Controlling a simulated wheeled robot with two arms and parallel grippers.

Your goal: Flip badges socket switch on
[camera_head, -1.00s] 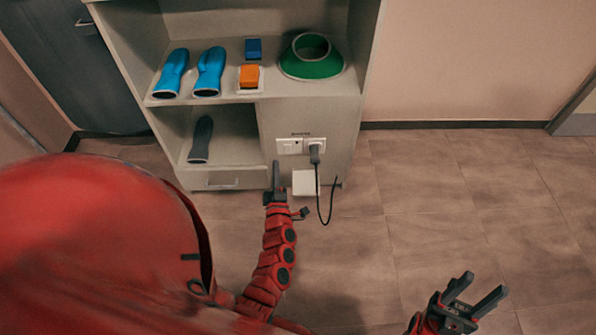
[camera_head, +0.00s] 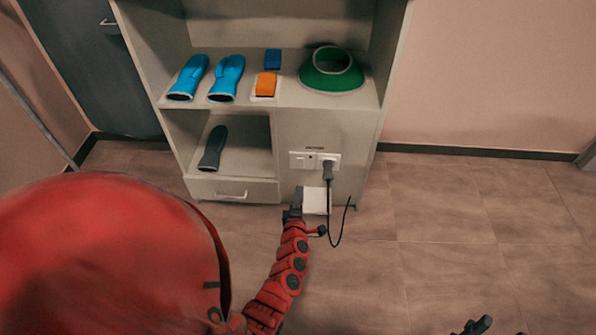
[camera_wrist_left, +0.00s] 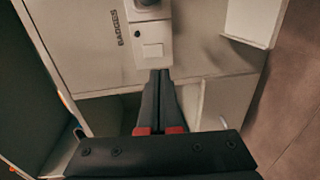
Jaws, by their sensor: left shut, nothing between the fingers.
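The white socket plate (camera_head: 303,160) is on the cabinet's lower right front, with a dark label above it. A dark plug (camera_head: 328,170) sits in its right part, with a black cable hanging down. In the left wrist view the label reads BADGES and the plate shows a small switch (camera_wrist_left: 152,51) with a dark round part beyond it. I cannot tell the switch's position. My left gripper (camera_head: 297,190) is shut and empty, just below the plate; its fingertips (camera_wrist_left: 160,74) are close to the plate's edge. My right gripper (camera_head: 478,326) shows only its fingertips, apart, at the bottom edge.
A white box (camera_head: 316,201) is beside my left gripper. The floor at right is clear.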

